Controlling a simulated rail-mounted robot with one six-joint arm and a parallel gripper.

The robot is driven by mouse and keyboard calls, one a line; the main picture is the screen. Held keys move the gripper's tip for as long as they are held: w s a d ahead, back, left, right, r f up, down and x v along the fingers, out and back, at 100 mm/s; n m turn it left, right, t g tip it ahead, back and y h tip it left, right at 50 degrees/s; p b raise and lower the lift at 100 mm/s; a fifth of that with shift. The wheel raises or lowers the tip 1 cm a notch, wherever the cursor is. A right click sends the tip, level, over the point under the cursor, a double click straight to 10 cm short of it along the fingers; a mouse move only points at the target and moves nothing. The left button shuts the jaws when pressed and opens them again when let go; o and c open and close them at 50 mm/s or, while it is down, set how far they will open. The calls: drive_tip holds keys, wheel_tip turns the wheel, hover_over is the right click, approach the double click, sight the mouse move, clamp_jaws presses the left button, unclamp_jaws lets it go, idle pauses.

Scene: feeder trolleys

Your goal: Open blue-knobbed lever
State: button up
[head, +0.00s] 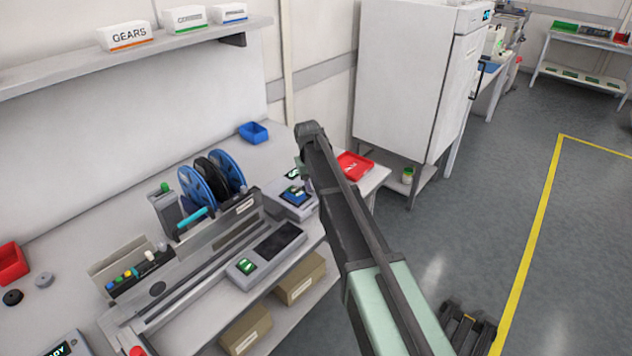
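I cannot make out a lever with a clearly blue knob. A teal bar-shaped handle (194,222) lies slanted on the bench machine (215,245), in front of the blue spools (190,187). A blue part (295,195) sits on a small grey device right of the machine; whether it is a lever knob I cannot tell. A green knob (165,187) tops a grey post left of the spools, and a red knob (137,351) shows at the bottom left. My arm rises from the lower right and bends beside the bench; my gripper's fingers do not show.
A panel with several small coloured knobs (128,276) stands at the machine's left. A grey unit with a screen (268,250) lies in front. Blue (253,132) and red (354,166) trays sit on the bench. A white cabinet (405,80) stands behind. Open floor lies right.

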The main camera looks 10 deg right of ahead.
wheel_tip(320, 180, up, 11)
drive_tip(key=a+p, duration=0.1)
drive_tip(key=p, duration=0.9)
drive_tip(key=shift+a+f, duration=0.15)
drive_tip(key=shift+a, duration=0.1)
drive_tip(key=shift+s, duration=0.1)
